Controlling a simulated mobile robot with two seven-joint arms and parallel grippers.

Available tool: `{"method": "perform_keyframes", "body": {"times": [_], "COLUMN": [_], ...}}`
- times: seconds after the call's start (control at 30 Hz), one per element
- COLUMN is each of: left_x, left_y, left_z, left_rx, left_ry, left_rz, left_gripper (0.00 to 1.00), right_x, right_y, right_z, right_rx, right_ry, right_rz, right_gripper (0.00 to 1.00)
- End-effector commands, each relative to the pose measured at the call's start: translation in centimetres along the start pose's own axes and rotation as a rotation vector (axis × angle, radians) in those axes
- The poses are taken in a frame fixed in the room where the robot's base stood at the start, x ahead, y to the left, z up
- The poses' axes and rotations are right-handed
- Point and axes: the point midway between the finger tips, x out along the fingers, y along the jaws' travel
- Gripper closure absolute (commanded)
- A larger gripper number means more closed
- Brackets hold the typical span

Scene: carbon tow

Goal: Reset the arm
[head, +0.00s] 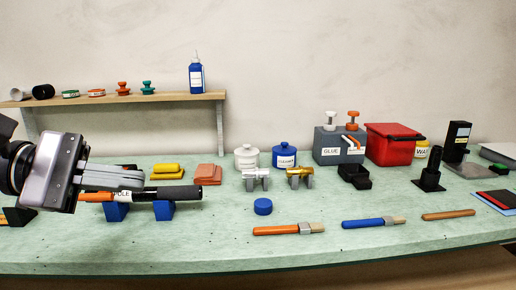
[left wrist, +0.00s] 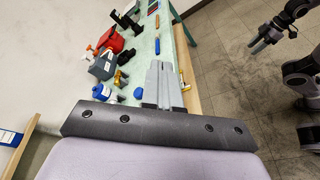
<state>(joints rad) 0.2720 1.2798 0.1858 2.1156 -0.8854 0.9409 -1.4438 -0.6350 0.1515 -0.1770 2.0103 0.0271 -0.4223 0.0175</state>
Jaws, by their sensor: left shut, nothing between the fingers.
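My left gripper (head: 142,180) comes in from the left in the head view, level and pointing right. Its grey fingers are shut with nothing between them. They are in front of the rod labelled POLE (head: 185,193), which rests on blue supports (head: 164,210); I cannot tell whether they touch it. In the left wrist view the shut fingers (left wrist: 163,88) point along the bench. A dark arm at the right edge of the left wrist view looks like my right arm, with its gripper (left wrist: 258,45) over the floor, too small to judge.
The green bench (head: 330,246) holds a blue puck (head: 263,206), brushes with orange (head: 275,230) and blue (head: 362,223) handles, a grey GLUE box (head: 327,148) and a red box (head: 390,145). A wooden shelf (head: 130,100) hangs behind. The bench's front left is clear.

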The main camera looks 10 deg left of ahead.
Motion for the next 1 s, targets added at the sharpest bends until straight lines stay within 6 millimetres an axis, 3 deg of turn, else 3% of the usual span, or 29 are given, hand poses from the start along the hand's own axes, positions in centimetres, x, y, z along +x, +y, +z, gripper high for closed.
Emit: {"method": "perform_keyframes", "body": {"times": [0.03,0.17,0.27,0.37,0.47,0.57,0.63,0.67,0.8,0.9,1.0], "left_x": [0.8,2.1,2.8,3.3,3.9,4.7,5.5,5.8,7.7,8.7,9.4], "left_y": [0.4,0.8,0.3,-1.4,-4.7,-9.9,-14.4,-16.5,-25.8,-30.6,-33.5], "left_z": [-0.3,-2.6,-5.5,-9.3,-13.2,-16.6,-18.3,-18.9,-19.1,-18.3,-17.4], "left_rx": [-0.202,-0.741,-1.171,-1.609,-2.046,-2.475,-2.764,2.774,2.238,1.975,1.813], "left_ry": [-0.093,-0.306,-0.458,-0.601,-0.742,-0.885,-0.989,0.996,0.831,0.757,0.713], "left_rz": [0.057,0.207,0.321,0.442,0.577,0.736,0.869,-0.898,-0.835,-0.809,-0.793], "left_gripper": [1.0,1.0,1.0,1.0,1.0,1.0,1.0,1.0,1.0,1.0,1.0], "right_x": [-0.7,-1.6,-2.2,-2.9,-3.5,-4.2,-4.7,-4.9,-5.5,-5.8,-5.9], "right_y": [0.0,0.1,0.1,0.2,0.2,0.2,0.3,0.3,0.3,0.4,0.4], "right_z": [-0.8,-1.8,-2.6,-3.2,-3.7,-4.5,-5.1,-5.4,-6.2,-6.3,-6.2], "right_rx": [0.0,0.002,0.004,0.004,0.002,-0.001,-0.003,-0.004,-0.009,-0.011,-0.012], "right_ry": [-0.003,-0.002,0.0,-0.001,-0.007,-0.007,-0.004,-0.002,0.002,-0.004,-0.008], "right_rz": [0.002,0.007,0.01,0.013,0.016,0.018,0.018,0.019,0.021,0.022,0.023], "right_gripper": [0.57,0.57,0.57,0.57,0.57,0.57,0.57,0.57,0.57,0.57,0.57]}}
